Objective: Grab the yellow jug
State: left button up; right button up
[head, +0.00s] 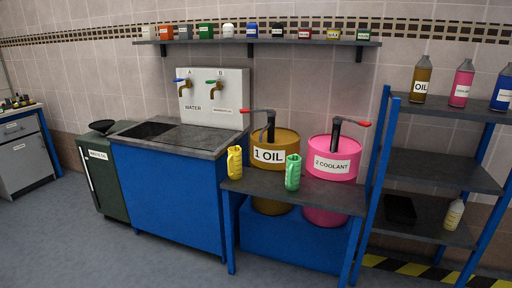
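The yellow jug (235,162) stands upright on the left end of the low dark table (318,192), beside the sink unit, in the head view. A green jug (293,172) stands on the same table to its right, near the front edge. The two jugs are apart, and nothing is touching the yellow jug from the front. Neither of my grippers shows in this view.
Behind the table stand a yellow oil drum (280,145) and a pink coolant drum (345,149) with pumps. Left is a blue sink cabinet (165,197) and a green waste bin (97,178). Right is a blue-framed shelf rack (440,168). The floor in front is clear.

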aim_at(235, 158)
jog(key=i, duration=1.35)
jog(key=i+l+u, duration=0.1)
jog(key=i, duration=1.3)
